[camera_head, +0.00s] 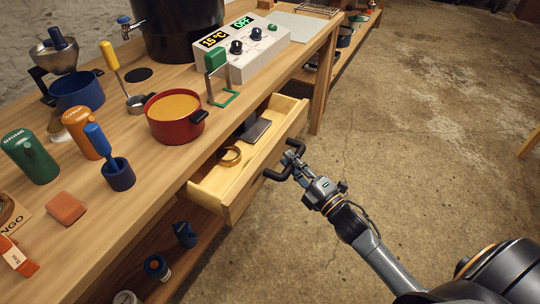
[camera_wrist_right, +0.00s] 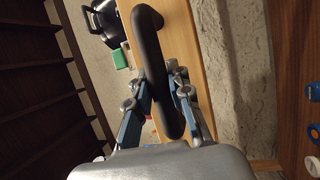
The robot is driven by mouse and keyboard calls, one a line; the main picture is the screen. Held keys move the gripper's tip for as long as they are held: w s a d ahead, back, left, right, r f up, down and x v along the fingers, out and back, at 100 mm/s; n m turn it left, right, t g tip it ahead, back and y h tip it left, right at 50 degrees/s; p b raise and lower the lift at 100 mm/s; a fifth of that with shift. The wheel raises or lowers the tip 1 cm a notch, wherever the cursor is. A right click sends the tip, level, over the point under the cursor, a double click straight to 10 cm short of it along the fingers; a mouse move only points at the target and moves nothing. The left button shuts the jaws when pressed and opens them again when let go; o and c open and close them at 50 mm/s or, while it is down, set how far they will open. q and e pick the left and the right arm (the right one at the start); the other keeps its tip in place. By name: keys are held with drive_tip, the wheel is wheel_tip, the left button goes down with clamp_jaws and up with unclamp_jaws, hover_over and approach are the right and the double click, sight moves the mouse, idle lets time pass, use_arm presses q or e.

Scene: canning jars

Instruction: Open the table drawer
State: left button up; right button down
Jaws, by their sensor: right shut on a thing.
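The table drawer (camera_head: 223,199) stands pulled out from the wooden table's front, its inside showing. Inside it lie a gold-coloured ring (camera_head: 230,157) and a dark flat object (camera_head: 256,130). A dark bar handle (camera_head: 277,174) is on the drawer's front. My right gripper (camera_head: 300,172) is shut on this handle. In the right wrist view, the black handle (camera_wrist_right: 150,60) passes between the two fingers of my right gripper (camera_wrist_right: 165,85), in front of the wooden drawer front (camera_wrist_right: 187,35). My left gripper is not in view.
On the table top (camera_head: 190,80) stand a red pot (camera_head: 165,128) of orange liquid, a white control box (camera_head: 250,52), a green-handled tool (camera_head: 216,65), a blue pot (camera_head: 78,92) and canisters. The concrete floor (camera_head: 410,110) at right is clear.

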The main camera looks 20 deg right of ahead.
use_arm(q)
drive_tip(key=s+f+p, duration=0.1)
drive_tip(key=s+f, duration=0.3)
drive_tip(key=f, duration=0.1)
use_arm(e)
drive_tip(key=s+d, duration=0.5)
drive_tip(key=s, duration=0.2)
drive_tip(key=shift+d, duration=0.25)
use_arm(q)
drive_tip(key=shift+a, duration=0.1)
use_arm(e)
drive_tip(key=c, duration=1.2)
unclamp_jaws()
drive_tip(key=v, duration=1.2)
